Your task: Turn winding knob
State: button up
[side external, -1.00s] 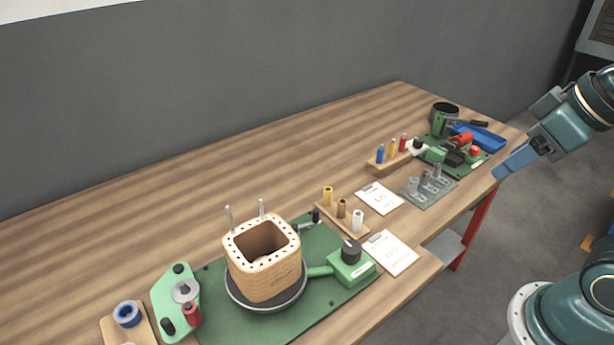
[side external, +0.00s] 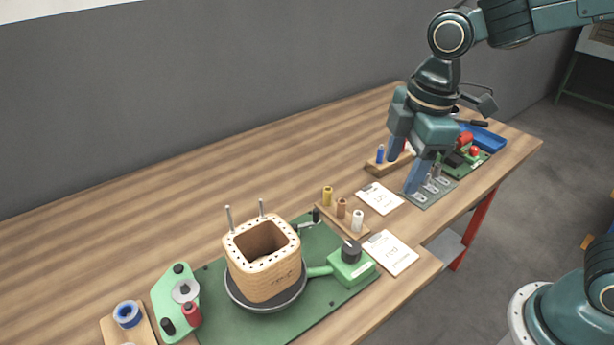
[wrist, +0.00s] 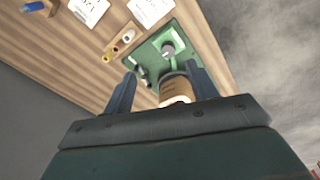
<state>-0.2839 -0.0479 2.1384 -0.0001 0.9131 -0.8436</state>
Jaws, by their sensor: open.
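The winding knob is a dark round knob (side external: 351,251) on a green box (side external: 352,268) at the right end of the green base plate (side external: 322,296). In the wrist view the knob (wrist: 168,48) shows on its green box. A wooden square coil form (side external: 265,262) stands on a dark round turntable (side external: 240,297) left of the box. My gripper (side external: 405,171) is open and empty, fingers pointing down, above the table to the right of and beyond the knob, well apart from it. In the wrist view my two fingers (wrist: 162,88) stand apart, with the coil form seen between them.
Small spools (side external: 342,208) stand on a rack behind the knob. Two paper sheets (side external: 390,252) lie right of it. A grey tray (side external: 432,190) and a spool rack (side external: 376,169) are near my gripper. A green wire stand (side external: 175,290) is at left.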

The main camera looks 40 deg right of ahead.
aim_at(352, 247)
jog(key=w+a+f+n+g, duration=0.1)
jog(key=w+a+f+n, duration=0.2)
jog(key=a+f+n, duration=0.2)
jog(key=shift+w+a+f+g, duration=0.25)
jog(key=shift+w+f+g, duration=0.05)
jog(key=shift+f, duration=0.1)
jog(key=shift+f, duration=6.8)
jog(key=shift+c, duration=0.2)
jog(key=c, duration=1)
